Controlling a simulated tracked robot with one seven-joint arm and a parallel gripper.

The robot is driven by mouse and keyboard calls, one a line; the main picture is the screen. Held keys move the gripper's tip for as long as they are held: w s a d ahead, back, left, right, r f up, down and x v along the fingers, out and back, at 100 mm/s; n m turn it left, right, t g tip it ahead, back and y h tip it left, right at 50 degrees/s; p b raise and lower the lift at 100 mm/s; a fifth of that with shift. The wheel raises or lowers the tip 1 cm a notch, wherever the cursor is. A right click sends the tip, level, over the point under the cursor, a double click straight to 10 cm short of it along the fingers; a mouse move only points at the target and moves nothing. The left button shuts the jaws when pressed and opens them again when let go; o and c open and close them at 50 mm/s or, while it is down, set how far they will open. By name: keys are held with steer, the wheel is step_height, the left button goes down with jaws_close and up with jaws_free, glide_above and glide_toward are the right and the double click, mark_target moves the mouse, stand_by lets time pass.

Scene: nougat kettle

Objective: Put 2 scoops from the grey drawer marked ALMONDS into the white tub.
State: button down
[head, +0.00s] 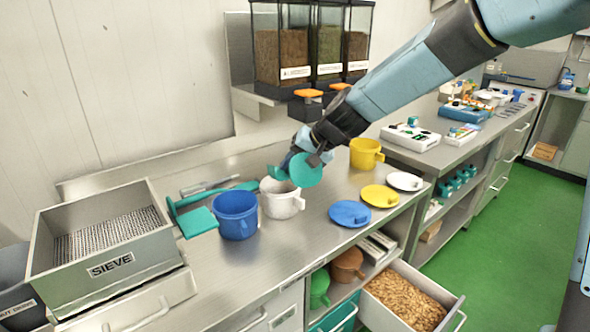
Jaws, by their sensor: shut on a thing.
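The white tub (281,203) stands upright and open on the steel counter, just right of a blue tub. My gripper (311,158) is shut on a teal scoop (306,171), held above the white tub's right rim. The scoop looks tilted; whether anything is in it cannot be seen. Whether the white tub holds almonds is also hidden. A grey drawer (448,312) at the lower right is pulled open and full of brown, almond-like pieces (403,300). Its front label is not in view.
A blue tub (236,216), teal scraper (198,222) and grey sieve box (100,262) stand to the left. A yellow tub (365,155) and blue (350,213), yellow (380,196) and white (404,181) lids lie to the right. Dispensers (312,45) hang behind.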

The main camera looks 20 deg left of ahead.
steer(key=w+a+r+m+g+h, duration=0.2)
steer(key=w+a+r+g+h, duration=0.2)
steer(key=w+a+r+g, duration=0.1)
steer(key=shift+w+r+g+h, duration=0.35)
steer(key=shift+w+g, duration=0.25)
steer(key=shift+w, duration=0.2)
steer(key=shift+d+r, duration=0.1)
stand_by(0.5)
steer(key=shift+r+n+t+y, duration=0.45)
steer(key=shift+r+t+y, duration=0.3)
steer(key=shift+t+y, duration=0.6)
steer(key=shift+r+n+t+y, duration=0.4)
steer(key=shift+r+t+y, duration=0.35)
steer(key=shift+t+y, duration=0.6)
steer(key=shift+r+n+t+y, duration=0.45)
steer(key=shift+r+t+y, duration=0.4)
steer(key=shift+t, duration=0.85)
steer(key=shift+r+t+y, duration=0.15)
steer(key=shift+t+y, duration=0.15)
